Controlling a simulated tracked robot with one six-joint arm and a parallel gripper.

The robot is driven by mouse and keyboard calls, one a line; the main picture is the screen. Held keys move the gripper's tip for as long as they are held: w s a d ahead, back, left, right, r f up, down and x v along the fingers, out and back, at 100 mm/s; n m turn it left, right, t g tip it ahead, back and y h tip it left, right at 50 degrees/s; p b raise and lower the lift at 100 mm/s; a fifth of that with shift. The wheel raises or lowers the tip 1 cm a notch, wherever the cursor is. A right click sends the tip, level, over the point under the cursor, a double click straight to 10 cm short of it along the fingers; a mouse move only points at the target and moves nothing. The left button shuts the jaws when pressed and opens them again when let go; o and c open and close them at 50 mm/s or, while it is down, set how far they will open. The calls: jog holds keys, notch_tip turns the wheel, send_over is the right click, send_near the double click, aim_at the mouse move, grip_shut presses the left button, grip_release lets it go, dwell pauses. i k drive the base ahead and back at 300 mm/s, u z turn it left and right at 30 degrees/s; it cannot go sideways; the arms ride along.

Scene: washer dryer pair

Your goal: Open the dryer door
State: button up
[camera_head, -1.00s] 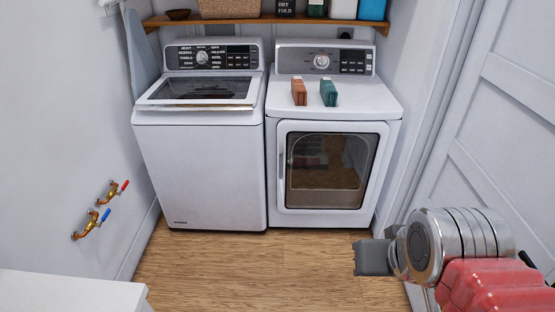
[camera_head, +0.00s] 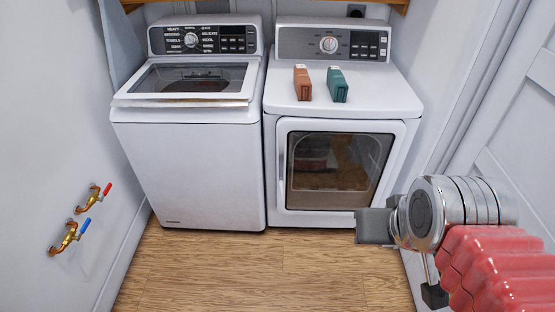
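The dryer (camera_head: 342,110) is the white machine on the right, with a closed front door (camera_head: 300,209) that has a dark window (camera_head: 337,163). A slim vertical handle (camera_head: 282,160) runs along the door's left edge.
A white top-loading washer (camera_head: 190,170) stands left of the dryer. An orange box (camera_head: 302,84) and a green box (camera_head: 337,85) stand on the dryer top. Brass taps (camera_head: 75,222) stick out from the left wall. A panelled door (camera_head: 510,130) is at right. The wooden floor (camera_head: 260,270) is clear.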

aim_at(338, 168)
jog(key=i, duration=1.05)
jog(key=u, duration=2.75)
